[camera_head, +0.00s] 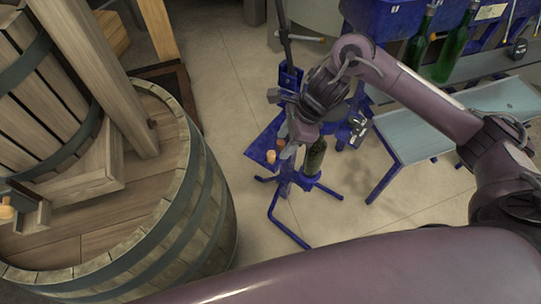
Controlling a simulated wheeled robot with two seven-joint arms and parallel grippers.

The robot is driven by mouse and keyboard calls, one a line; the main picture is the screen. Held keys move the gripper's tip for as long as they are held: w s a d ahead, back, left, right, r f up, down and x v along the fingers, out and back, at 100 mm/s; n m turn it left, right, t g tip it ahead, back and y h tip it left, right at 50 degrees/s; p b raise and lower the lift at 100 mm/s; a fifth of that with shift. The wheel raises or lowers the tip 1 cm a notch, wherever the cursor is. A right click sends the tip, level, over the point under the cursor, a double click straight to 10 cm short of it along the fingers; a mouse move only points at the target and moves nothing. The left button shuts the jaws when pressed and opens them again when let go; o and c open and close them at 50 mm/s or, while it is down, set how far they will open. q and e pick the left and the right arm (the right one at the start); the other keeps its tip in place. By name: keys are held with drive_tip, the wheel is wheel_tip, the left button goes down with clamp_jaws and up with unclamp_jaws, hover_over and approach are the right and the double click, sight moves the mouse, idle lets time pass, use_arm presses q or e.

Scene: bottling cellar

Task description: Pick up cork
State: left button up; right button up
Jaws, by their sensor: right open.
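Two small tan-orange corks sit close together on a blue tray (258,149) of the floor-standing corking stand. One cork (271,156) is at the front. The other cork (281,143) is just behind it, beside my right gripper. My right gripper (291,150) is open and reaches down over the tray's right side, very near the corks. I cannot tell if it touches them. The arm's wrist hides part of the stand. A dark green bottle (315,158) stands upright in the blue stand (309,182), just right of the gripper. My left gripper is not in view.
A large wooden barrel-like press (205,215) fills the left side. A grey-topped blue bench (412,133) stands at right. Tiled floor (235,95) lies open between press and stand.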

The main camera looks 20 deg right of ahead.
sight(274, 162)
drive_tip(key=x, duration=0.2)
drive_tip(key=p+x, duration=0.1)
drive_tip(key=x, duration=0.4)
drive_tip(key=shift+w+a, duration=0.1)
drive_tip(key=shift+w, duration=0.3)
clamp_jaws()
